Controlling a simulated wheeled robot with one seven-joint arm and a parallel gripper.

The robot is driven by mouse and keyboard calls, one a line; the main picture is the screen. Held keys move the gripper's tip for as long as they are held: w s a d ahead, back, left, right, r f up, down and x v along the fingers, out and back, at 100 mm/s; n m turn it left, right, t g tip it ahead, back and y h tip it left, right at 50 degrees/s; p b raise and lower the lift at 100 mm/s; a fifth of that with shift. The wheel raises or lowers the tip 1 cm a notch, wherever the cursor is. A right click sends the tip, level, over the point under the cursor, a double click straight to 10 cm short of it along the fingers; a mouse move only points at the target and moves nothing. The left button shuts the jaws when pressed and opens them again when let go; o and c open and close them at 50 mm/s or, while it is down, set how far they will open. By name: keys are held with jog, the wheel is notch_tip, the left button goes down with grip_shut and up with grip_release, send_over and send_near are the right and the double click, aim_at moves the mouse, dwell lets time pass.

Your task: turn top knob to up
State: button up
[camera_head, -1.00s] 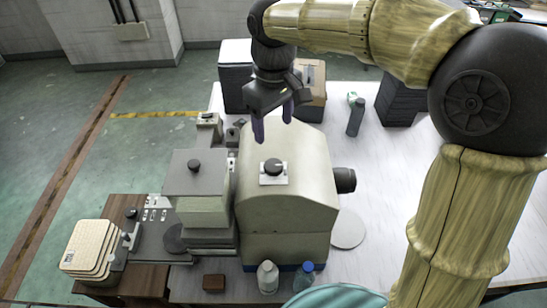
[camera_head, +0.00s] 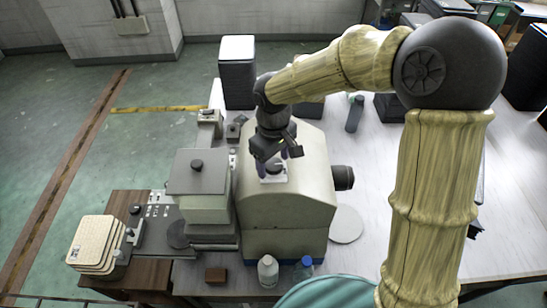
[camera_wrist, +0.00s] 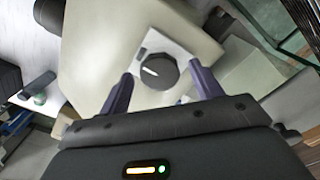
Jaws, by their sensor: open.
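The top knob (camera_wrist: 157,71) is a dark round dial with a white pointer mark, on a pale square plate (camera_wrist: 178,48) on top of the cream machine housing (camera_head: 290,205). In the wrist view the mark points toward the picture's left. My gripper (camera_wrist: 160,88) is open, with one purple finger on each side of the knob's near part. I cannot tell whether the fingers touch it. In the head view my gripper (camera_head: 277,172) is over the plate and hides most of the knob.
A grey-topped block with another dark knob (camera_head: 196,165) stands left of the housing. A black cylinder (camera_head: 343,178) sticks out on the right. Two bottles (camera_head: 268,270) stand in front. Dark boxes (camera_head: 237,75) stand behind. The white table at right is mostly clear.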

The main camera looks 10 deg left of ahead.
jog(key=shift+c, duration=0.5)
jog(key=c, duration=0.9)
